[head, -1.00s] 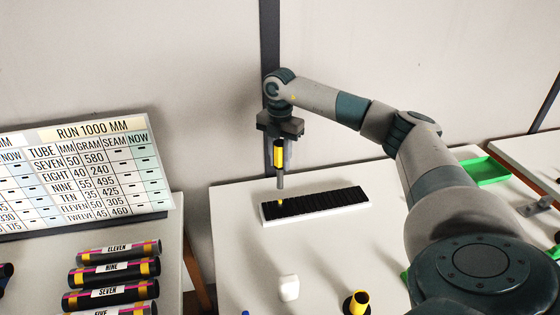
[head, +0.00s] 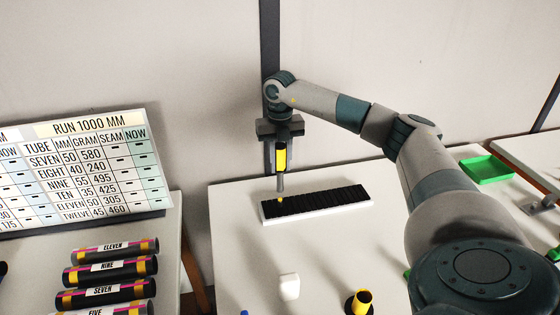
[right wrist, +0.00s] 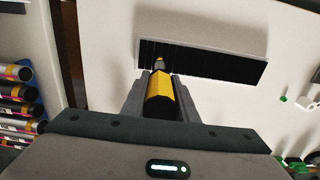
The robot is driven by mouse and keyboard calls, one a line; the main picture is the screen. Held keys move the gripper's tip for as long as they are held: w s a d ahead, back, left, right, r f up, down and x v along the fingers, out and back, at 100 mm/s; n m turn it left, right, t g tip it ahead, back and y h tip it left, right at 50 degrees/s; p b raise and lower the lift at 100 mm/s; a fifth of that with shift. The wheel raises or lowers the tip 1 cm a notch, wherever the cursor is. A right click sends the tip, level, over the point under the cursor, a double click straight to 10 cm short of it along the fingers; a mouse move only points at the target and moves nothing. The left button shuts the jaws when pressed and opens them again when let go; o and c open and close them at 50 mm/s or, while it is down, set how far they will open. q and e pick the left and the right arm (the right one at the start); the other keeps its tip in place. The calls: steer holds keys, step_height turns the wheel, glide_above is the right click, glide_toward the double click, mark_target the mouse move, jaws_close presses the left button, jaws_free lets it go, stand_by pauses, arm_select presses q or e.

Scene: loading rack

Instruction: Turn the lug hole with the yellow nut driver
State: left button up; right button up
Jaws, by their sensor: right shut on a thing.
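My right gripper (head: 281,138) is shut on the yellow nut driver (head: 281,158), which hangs upright with a black-and-yellow handle and a grey shaft. In the right wrist view the driver (right wrist: 160,95) sits between the two fingers. The shaft's lower end is at the left end of a black ribbed strip (head: 325,202) with a white front edge. A small yellow spot (head: 280,201) shows right at the shaft's tip. The lug hole itself is hidden or too small to make out, and I cannot tell whether the tip is seated. My left gripper is not in view.
A green tray (head: 487,169) lies at the right. Labelled tubes (head: 110,268) and a chart board (head: 90,165) are on the left table. Bare tabletop surrounds the strip.

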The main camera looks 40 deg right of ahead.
mark_target(280, 171)
steer(key=shift+f+b, duration=0.75)
steer(key=shift+f, duration=0.85)
steer(key=shift+f+b, duration=0.35)
steer(key=shift+f, duration=0.2)
steer(key=m+p, duration=0.1)
steer(key=m, duration=0.1)
steer(key=shift+r+m, duration=0.1)
steer(key=shift+m, duration=1.4)
steer(key=shift+p, duration=0.3)
